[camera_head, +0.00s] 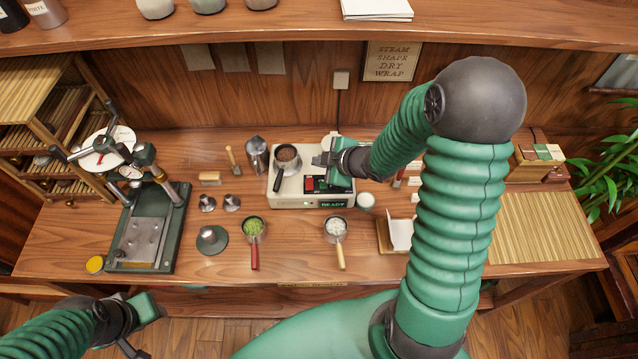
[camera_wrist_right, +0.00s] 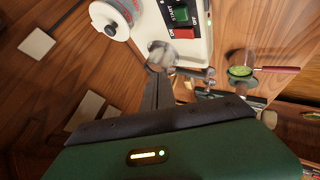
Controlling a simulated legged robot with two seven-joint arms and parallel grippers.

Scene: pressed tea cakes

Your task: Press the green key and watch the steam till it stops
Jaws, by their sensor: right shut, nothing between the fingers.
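The cream steam machine (camera_head: 284,198) stands mid-table with a lit green display reading READY (camera_head: 333,204). Its red key (camera_head: 309,184) shows in the head view; the green key is hard to make out there. In the right wrist view the green key (camera_wrist_right: 181,14) sits beside the red key (camera_wrist_right: 185,33). My right gripper (camera_head: 324,160) is shut and empty, over the back of the machine, apart from the keys as far as I can tell. I see no clear steam plume. My left gripper (camera_head: 142,322) is low at the left, its jaws unclear.
A metal pan of brown leaf (camera_head: 287,155) rests on the machine's left part. Pans with green leaf (camera_head: 253,228) and pale contents (camera_head: 336,228) lie in front. A press (camera_head: 145,230) stands left; a bamboo mat (camera_head: 543,228) lies right.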

